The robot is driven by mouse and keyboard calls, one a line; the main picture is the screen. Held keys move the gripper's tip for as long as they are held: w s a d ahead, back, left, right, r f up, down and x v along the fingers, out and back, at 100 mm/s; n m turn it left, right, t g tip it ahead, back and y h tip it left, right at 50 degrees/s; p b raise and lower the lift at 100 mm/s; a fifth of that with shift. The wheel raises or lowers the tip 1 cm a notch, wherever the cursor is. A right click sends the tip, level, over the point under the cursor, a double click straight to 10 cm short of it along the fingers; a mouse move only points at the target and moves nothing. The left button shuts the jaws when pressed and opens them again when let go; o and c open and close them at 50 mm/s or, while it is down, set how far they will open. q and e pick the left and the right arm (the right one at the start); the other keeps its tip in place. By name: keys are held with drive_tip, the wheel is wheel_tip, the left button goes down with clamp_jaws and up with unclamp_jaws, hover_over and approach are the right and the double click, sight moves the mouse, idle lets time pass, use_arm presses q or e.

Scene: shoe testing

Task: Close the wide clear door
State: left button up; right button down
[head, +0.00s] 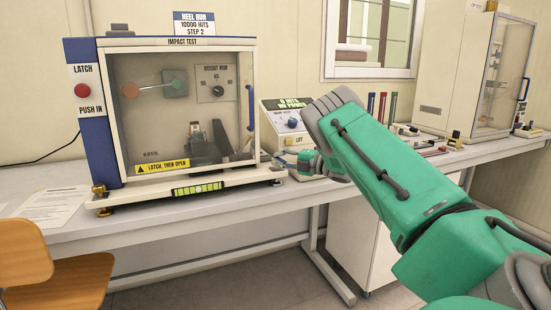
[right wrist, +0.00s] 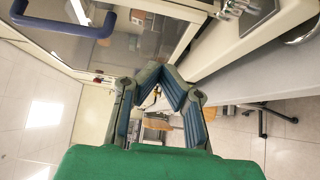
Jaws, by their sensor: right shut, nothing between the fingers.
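The wide clear door (head: 150,110) fronts the impact test cabinet, with a pale frame, a yellow label along its bottom and a blue upright handle (head: 250,108) near its right edge. It looks nearly or fully flush with the cabinet; I cannot tell if a small gap is left. In the right wrist view the clear pane (right wrist: 130,45) and the blue handle (right wrist: 65,22) show at the upper left. My right gripper (right wrist: 165,72) is shut and empty. In the head view it is low beside the cabinet's right side, partly hidden by my arm. My left gripper is out of view.
A red push button (head: 82,91) is on the cabinet's left panel. A control box (head: 287,122) stands right of the cabinet, close to my right gripper. Another glazed cabinet (head: 470,75) stands far right. A wooden chair (head: 40,265) is at the lower left.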

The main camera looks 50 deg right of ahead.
drive_tip(key=shift+s+d, duration=2.3)
drive_tip(key=shift+d, duration=0.85)
drive_tip(key=w+a+f+m+g+h, duration=0.1)
drive_tip(key=w+a+f+m+h, duration=0.1)
drive_tip(key=a+f+m, duration=0.5)
drive_tip(key=w+a+f+m+g+h, duration=0.1)
drive_tip(key=w+a+f+m+h, duration=0.2)
drive_tip(key=f, duration=0.6)
drive_tip(key=s+a+f+m+g, duration=0.2)
drive_tip(key=s+a+f+m, duration=0.15)
drive_tip(key=a+f, duration=0.35)
drive_tip(key=s+a+f+m+g, duration=0.2)
drive_tip(key=s+a+f+g, duration=0.15)
drive_tip(key=a, duration=0.55)
drive_tip(key=s+a+f+m+g, duration=0.35)
drive_tip(key=s+a+f, duration=0.45)
drive_tip(key=s+a, duration=0.45)
drive_tip(key=s+a+g, duration=0.3)
drive_tip(key=s+a, duration=0.2)
drive_tip(key=s, duration=0.4)
drive_tip(key=s+a+g, duration=0.3)
drive_tip(key=s+a, duration=0.1)
drive_tip(key=s, duration=0.6)
drive_tip(key=shift+a+f+m+y, duration=0.3)
drive_tip(key=shift+a+m+y, duration=0.1)
